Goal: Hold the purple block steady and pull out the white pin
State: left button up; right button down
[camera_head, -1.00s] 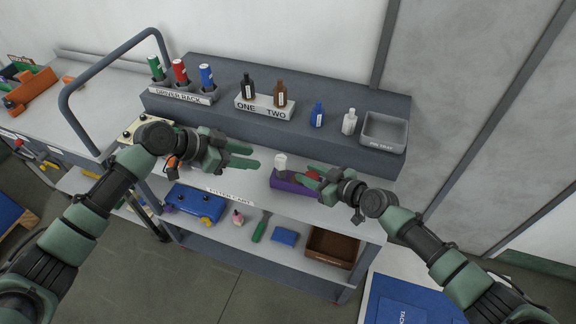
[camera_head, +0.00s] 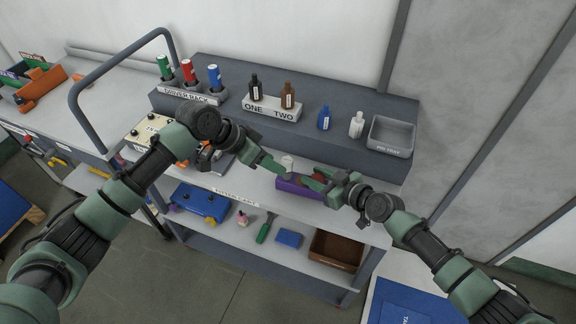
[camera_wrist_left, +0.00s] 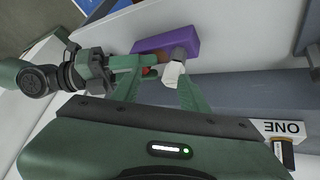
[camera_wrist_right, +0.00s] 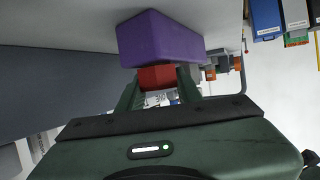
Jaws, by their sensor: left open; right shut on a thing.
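The purple block (camera_head: 290,184) lies on the cart top; it also shows in the left wrist view (camera_wrist_left: 168,41) and the right wrist view (camera_wrist_right: 160,38). My right gripper (camera_head: 322,183) is shut on a red piece (camera_wrist_right: 158,77) at the block's end. Fingers partly hide that piece.
A raised grey shelf behind bears a driver rack (camera_head: 190,95), bottles and a pin tray (camera_head: 391,137). A grey rail (camera_head: 120,65) rises at the left. The lower shelf holds a blue case (camera_head: 200,202) and a brown tray (camera_head: 337,250).

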aim_at(287, 161)
pick_arm(q)
notch_tip(287, 161, up, 4)
jog(key=w+d+n+t+y, duration=0.1)
jog(key=d+n+y, duration=0.2)
jog(key=n+y, duration=0.25)
jog(key=shift+n, duration=0.35)
jog(key=shift+x, duration=4.6)
jog(key=shift+a, duration=0.1)
jog(key=shift+c, duration=0.3)
grip_shut()
jog(key=shift+w+r, duration=0.1)
jog(key=shift+r, duration=0.25)
jog(key=shift+r, duration=0.3)
